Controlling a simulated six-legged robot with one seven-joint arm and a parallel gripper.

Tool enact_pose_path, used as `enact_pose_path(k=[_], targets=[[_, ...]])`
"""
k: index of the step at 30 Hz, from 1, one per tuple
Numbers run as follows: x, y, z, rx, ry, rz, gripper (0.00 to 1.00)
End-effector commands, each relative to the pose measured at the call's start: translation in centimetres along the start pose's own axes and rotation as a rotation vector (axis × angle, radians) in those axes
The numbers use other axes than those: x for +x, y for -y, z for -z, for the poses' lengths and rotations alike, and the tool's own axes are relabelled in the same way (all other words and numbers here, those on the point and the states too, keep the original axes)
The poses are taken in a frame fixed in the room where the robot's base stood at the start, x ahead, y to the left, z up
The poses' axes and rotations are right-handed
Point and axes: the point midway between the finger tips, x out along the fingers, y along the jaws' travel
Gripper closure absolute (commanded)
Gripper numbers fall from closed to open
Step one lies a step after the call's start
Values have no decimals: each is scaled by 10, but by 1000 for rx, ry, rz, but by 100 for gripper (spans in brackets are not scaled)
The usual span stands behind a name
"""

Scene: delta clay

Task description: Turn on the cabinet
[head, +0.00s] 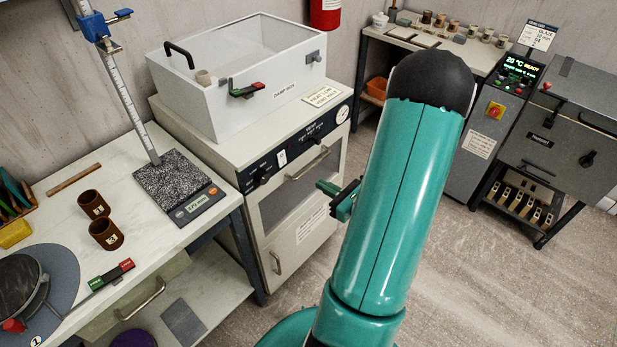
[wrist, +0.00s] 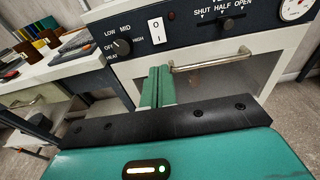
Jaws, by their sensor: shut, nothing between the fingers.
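The white cabinet (head: 285,228) stands at the middle left in the head view, with a dark control panel (head: 290,152) along its upper front. In the wrist view the panel carries a white rocker switch marked I and O (wrist: 156,30), a heat knob (wrist: 121,46) to its left and a vent slider (wrist: 224,22) to its right. A small red lamp sits right of the switch and looks dim. My gripper (wrist: 157,87) is shut and empty, in front of the cabinet door, below the switch and apart from it. In the head view my gripper (head: 343,200) is partly hidden by my arm.
A metal door handle (wrist: 210,62) lies just right of my fingers. A white damp box (head: 240,80) stands on the cabinet. A worktable (head: 130,235) with cups and a scale stands left. A grey kiln (head: 550,140) stands at the right; the floor between is clear.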

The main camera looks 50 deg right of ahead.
Motion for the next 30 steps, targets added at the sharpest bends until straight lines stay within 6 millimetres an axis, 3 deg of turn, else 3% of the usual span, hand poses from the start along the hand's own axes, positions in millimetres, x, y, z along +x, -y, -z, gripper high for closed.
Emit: enact_pose_path(k=[18, 24, 30], targets=[[113, -4, 0, 0, 0, -7, 100], [130, -3, 0, 0, 0, -6, 100], [132, -3, 0, 0, -1, -4, 100]])
